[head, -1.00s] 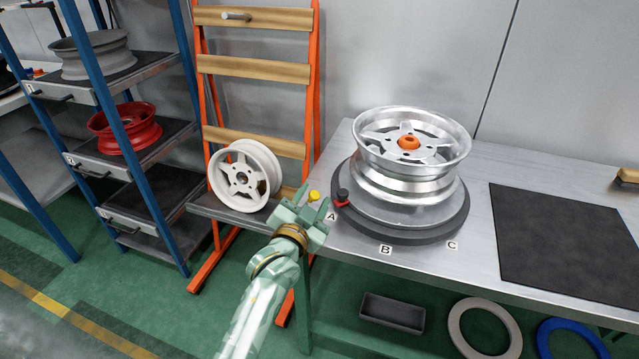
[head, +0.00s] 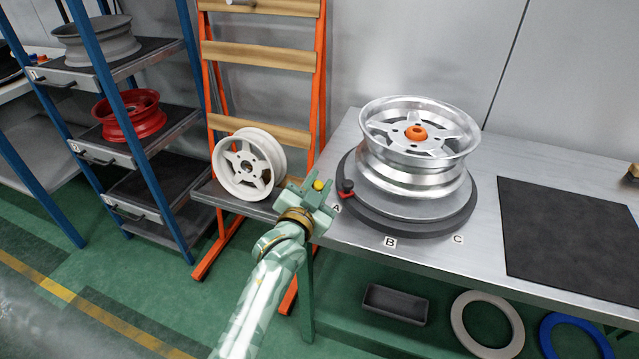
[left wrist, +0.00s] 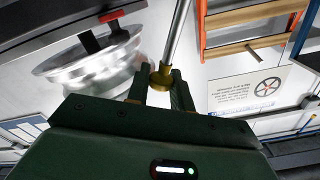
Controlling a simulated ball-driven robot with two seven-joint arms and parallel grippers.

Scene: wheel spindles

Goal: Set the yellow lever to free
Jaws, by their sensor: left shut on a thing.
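The yellow lever's round knob (head: 318,185) shows at the table's left edge, just left of the turntable. My left gripper (head: 309,195) is shut on it. In the left wrist view the knob (left wrist: 160,78) sits between the fingers at the end of a silver rod (left wrist: 176,35). The gripper hides the lever's lower part in the head view. I see no label for free by the lever. A silver wheel (head: 412,178) with an orange hub nut (head: 416,132) lies on the dark turntable (head: 420,231). My right gripper is out of view.
A red pointer with a black knob (head: 345,190) stands at the turntable's left rim, near letter A (head: 336,208). A white wheel (head: 262,176) leans on the orange rack behind my gripper. A dark mat (head: 560,230) lies right. A blue shelf holds wheels at far left.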

